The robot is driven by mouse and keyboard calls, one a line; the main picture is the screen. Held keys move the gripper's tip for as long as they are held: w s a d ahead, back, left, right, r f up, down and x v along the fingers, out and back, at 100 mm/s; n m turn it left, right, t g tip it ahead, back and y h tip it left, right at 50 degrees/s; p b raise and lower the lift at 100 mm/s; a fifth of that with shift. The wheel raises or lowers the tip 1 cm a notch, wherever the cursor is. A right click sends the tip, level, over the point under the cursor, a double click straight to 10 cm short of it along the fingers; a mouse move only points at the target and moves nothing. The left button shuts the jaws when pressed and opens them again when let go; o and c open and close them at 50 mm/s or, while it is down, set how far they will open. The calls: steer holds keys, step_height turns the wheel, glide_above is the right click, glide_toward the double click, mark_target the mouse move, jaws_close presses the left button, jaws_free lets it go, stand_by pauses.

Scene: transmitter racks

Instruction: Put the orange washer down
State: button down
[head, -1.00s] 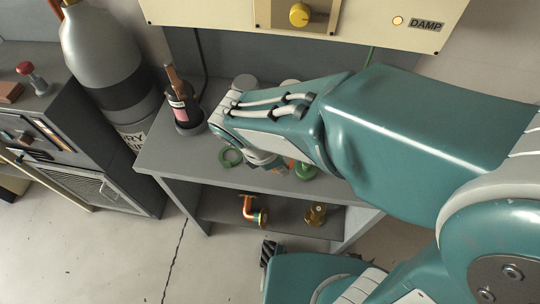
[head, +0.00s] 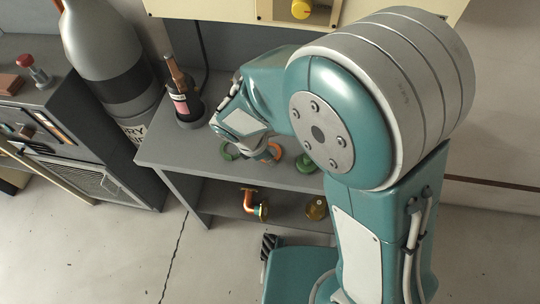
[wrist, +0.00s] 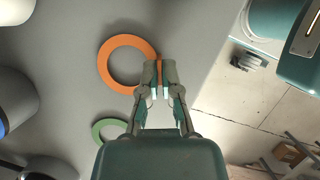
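The orange washer (wrist: 104,69) is a flat ring in the wrist view, just left of and beyond my fingertips. My gripper (wrist: 159,76) is shut on its right rim, with a bit of orange showing between the fingertips. In the head view the washer (head: 277,152) shows only in part beside my gripper (head: 264,156), low over the grey bench top (head: 180,155). I cannot tell whether the washer touches the bench.
A green ring (head: 229,151) lies left of my gripper, and another green part (head: 306,164) lies to its right. A bottle in a dark holder (head: 188,110) stands at the back left. The shelf below holds a copper elbow (head: 249,203) and a brass part (head: 316,208).

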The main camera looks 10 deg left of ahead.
steer(key=c, duration=0.8)
jaws_free()
steer(key=v, duration=1.2)
steer(key=s+d+r+m+t+y, duration=0.1)
steer(key=s+d+r+m, duration=0.1)
steer(key=d+m, duration=0.5)
steer(key=s+d+r+m+t+y, duration=0.1)
steer(key=d+r+m, duration=0.4)
steer(key=d+m, duration=0.3)
steer(key=s+d+r+m+t+y, duration=0.1)
steer(key=s+d+r+m+y, duration=0.1)
steer(key=d+r+m, duration=0.2)
steer(key=d+m, duration=0.3)
steer(key=d, duration=0.4)
steer(key=shift+s+t, duration=0.4)
steer(key=shift+d, duration=0.15)
